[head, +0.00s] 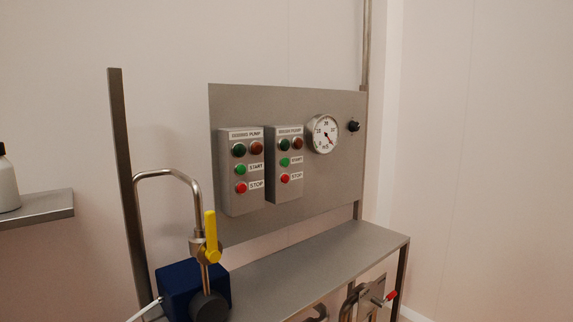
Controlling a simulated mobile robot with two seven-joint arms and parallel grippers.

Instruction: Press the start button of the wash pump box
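Two grey control boxes hang side by side on a metal back panel in the head view. The left box (227,185) and the right box (273,172) each carry a label ending in PUMP; the first words are too blurred to read surely, so I cannot tell which is the wash pump box. Each has a green button marked START, on the left box (241,169) and on the right box (285,161). Red STOP buttons (241,188) (285,179) sit below them. Neither of my grippers is in view.
A bent steel pipe with a yellow lever (210,236) and a blue box (181,287) stand at front left. A round gauge (323,134) and black knob (353,126) are right of the boxes. The metal shelf (320,255) below is largely bare.

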